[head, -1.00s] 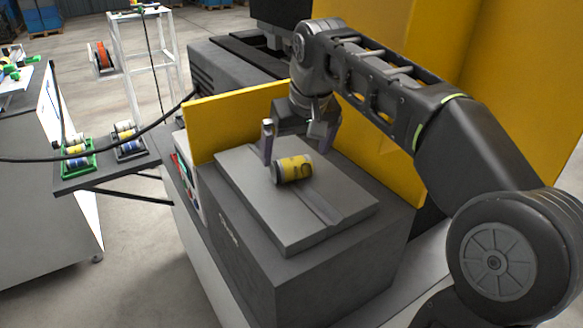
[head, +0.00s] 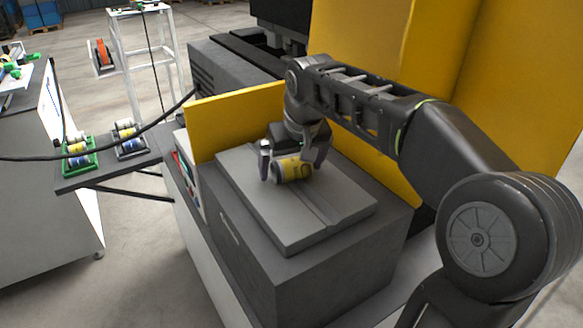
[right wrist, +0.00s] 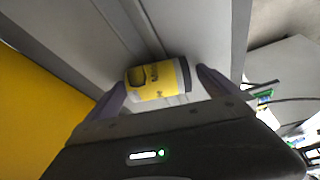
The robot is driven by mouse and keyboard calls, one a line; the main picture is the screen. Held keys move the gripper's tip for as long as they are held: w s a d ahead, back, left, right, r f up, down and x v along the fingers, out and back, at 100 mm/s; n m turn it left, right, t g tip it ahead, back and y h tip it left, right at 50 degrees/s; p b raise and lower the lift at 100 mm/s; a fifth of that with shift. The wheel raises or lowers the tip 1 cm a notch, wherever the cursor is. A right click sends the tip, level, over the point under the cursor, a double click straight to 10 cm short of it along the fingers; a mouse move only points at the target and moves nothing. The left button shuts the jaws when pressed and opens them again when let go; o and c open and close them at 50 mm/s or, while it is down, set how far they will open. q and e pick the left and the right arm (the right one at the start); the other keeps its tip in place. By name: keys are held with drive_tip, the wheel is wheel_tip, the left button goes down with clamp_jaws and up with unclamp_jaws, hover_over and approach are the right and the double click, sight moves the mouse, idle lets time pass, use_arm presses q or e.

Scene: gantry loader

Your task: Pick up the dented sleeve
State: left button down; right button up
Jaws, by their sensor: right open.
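The dented sleeve is a yellow can-like cylinder (head: 291,169) with grey ends and a dark patch on its side. It lies on its side on the grey grooved plate (head: 262,212). My right gripper (head: 291,174) is open, with one finger by each end of the sleeve. In the right wrist view the sleeve (right wrist: 158,80) lies between the two fingertips (right wrist: 160,82); whether either finger touches it I cannot tell. My left gripper is not in view.
Yellow panels (head: 237,120) stand behind the plate and to its right. A side shelf (head: 95,178) at left holds a green tray (head: 80,170) and a dark tray (head: 130,154) with several cylinders. A dark cable (head: 60,159) crosses at left.

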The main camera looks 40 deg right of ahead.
sight(291, 160)
drive_tip(key=shift+c, duration=0.2)
drive_tip(key=c, duration=1.9)
drive_tip(key=shift+o, duration=0.2)
drive_tip(key=shift+r, duration=0.1)
wheel_tip(291, 160, up, 10)
drive_tip(key=shift+f, duration=0.1)
